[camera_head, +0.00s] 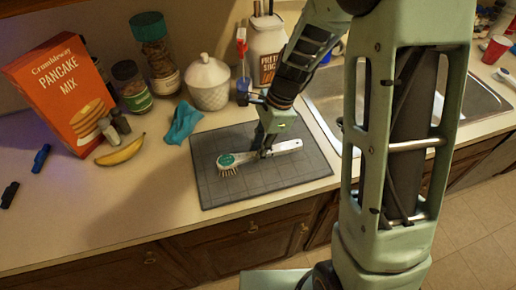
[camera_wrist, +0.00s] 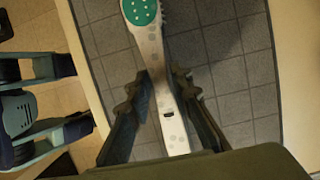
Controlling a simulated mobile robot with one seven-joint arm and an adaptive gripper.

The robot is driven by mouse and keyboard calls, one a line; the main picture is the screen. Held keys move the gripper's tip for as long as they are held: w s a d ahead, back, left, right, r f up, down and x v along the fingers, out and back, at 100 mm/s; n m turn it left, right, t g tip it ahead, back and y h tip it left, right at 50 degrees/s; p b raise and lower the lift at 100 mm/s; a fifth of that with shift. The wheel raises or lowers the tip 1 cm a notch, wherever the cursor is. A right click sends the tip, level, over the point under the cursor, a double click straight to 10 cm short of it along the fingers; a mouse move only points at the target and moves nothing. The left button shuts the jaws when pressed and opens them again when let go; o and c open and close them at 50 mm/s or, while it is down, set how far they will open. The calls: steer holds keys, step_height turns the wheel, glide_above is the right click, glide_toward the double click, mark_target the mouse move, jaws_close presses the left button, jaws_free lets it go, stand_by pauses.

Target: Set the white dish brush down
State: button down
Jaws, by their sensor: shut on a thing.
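The white dish brush (camera_head: 284,147) has a green oval on its head and lies level over the grey gridded mat (camera_head: 209,184). Its bristles point down near the mat's left part, and its handle runs to the right. My gripper (camera_head: 265,153) is shut on the handle from above. In the wrist view, the brush (camera_wrist: 149,47) runs between the two dark fingers of my gripper (camera_wrist: 163,92), with the head at the top edge. The mat also shows there (camera_wrist: 225,60). I cannot tell whether the brush touches the mat.
A blue-green cloth (camera_head: 183,122), a banana (camera_head: 121,151) and a white lidded jar (camera_head: 208,82) stand or lie left of and behind the mat. A pancake mix box (camera_head: 62,92) is further left. The sink (camera_head: 480,95) is right. The mat's front is clear.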

mark_target(270, 150)
steer(key=shift+f, duration=0.2)
steer(key=c, duration=1.7)
jaws_free()
steer(key=shift+c, duration=0.2)
steer(key=shift+r, duration=0.15)
steer(key=v, duration=1.2)
steer(key=shift+w, duration=0.1)
